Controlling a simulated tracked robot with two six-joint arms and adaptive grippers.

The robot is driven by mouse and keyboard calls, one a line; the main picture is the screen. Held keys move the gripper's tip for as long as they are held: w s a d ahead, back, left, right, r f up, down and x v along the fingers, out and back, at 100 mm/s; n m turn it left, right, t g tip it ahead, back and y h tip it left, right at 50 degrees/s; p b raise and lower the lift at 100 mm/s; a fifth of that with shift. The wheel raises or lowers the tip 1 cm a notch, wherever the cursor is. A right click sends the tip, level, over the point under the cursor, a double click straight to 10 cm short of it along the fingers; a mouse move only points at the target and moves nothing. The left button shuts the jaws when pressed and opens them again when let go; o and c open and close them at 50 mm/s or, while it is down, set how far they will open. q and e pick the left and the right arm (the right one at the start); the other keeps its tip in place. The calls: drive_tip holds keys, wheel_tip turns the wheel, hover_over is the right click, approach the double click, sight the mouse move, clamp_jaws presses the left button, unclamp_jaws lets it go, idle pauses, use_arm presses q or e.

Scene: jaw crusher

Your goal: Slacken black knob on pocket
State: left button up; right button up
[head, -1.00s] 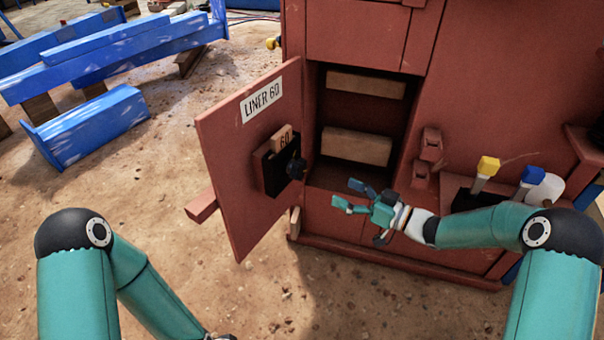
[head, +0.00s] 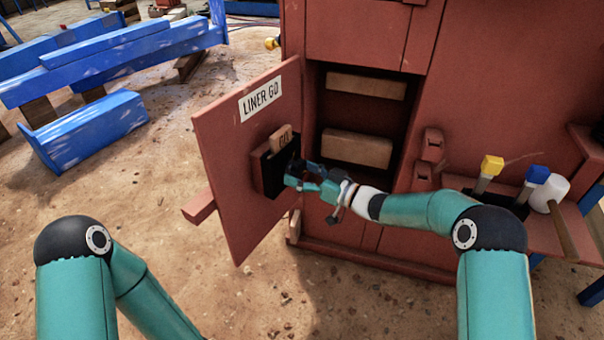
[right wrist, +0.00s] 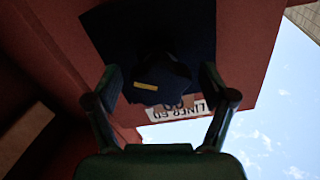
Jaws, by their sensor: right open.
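The black pocket (head: 262,176) is fixed to the inner face of the open red door (head: 230,150). A wooden piece (head: 281,137) with lettering sticks out of its top. My right gripper (head: 293,174) is at the pocket's right side, where it largely hides the black knob. In the right wrist view, the black knob (right wrist: 160,78) with a yellow mark lies between the two open fingers (right wrist: 163,95). A gap seems to show on each side, but contact is hard to judge in the dark. My left arm shows at lower left; its gripper is out of frame.
The red crusher's open cabinet holds wooden blocks (head: 357,148). A shelf at right carries yellow-topped (head: 491,166) and blue-topped (head: 537,175) tools and a white-headed mallet (head: 549,193). Blue beams (head: 110,50) lie at left.

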drive_tip(key=c, duration=1.1)
drive_tip(key=shift+d, duration=0.2)
drive_tip(key=shift+c, duration=0.3)
drive_tip(key=shift+a, duration=0.15)
